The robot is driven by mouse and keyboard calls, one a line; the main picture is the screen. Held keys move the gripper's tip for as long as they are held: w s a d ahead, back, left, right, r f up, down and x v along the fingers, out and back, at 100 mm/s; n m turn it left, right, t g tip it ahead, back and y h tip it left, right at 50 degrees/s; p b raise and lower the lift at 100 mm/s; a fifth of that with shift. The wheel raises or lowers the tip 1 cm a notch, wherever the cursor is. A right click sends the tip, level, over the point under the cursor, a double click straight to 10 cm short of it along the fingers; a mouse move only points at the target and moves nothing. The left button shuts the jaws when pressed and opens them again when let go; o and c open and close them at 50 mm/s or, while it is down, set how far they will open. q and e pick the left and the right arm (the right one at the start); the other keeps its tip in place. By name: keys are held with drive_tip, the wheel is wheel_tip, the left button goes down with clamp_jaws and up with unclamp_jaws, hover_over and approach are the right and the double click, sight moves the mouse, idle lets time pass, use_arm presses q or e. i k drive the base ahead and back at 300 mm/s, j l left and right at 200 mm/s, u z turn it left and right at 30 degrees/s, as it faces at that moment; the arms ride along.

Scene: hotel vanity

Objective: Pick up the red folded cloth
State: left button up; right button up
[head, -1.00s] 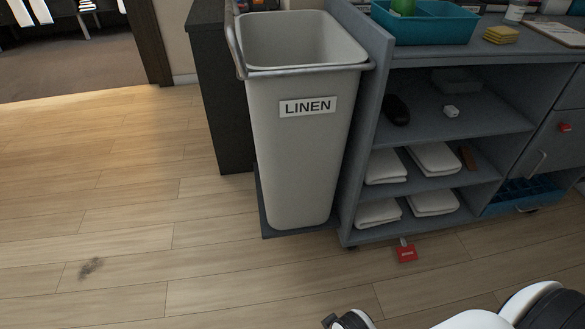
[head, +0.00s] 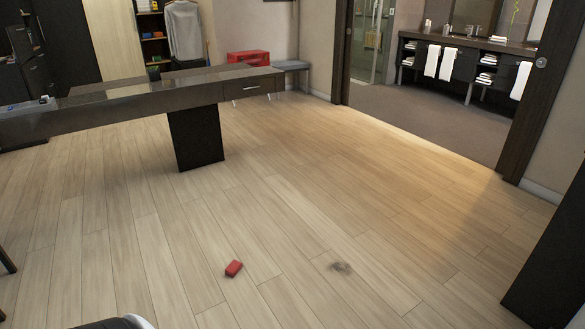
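A small red block-like item (head: 233,268) lies on the wood floor, low and left of centre in the head view. It is too small to tell whether it is a folded cloth. Small coloured items (head: 153,35), some reddish, sit on a shelf of the far closet, also too small to identify. Neither of my grippers is in view. Only a white and black rounded part of mine shows at the bottom left edge.
A long dark desk (head: 150,92) stands at the left on a dark pedestal (head: 195,137). A red case (head: 248,57) is near a grey bench (head: 291,66). A doorway opens onto a vanity (head: 460,42) with white towels (head: 432,60).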

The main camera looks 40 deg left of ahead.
sight(235, 266)
drive_tip(key=u, duration=1.9)
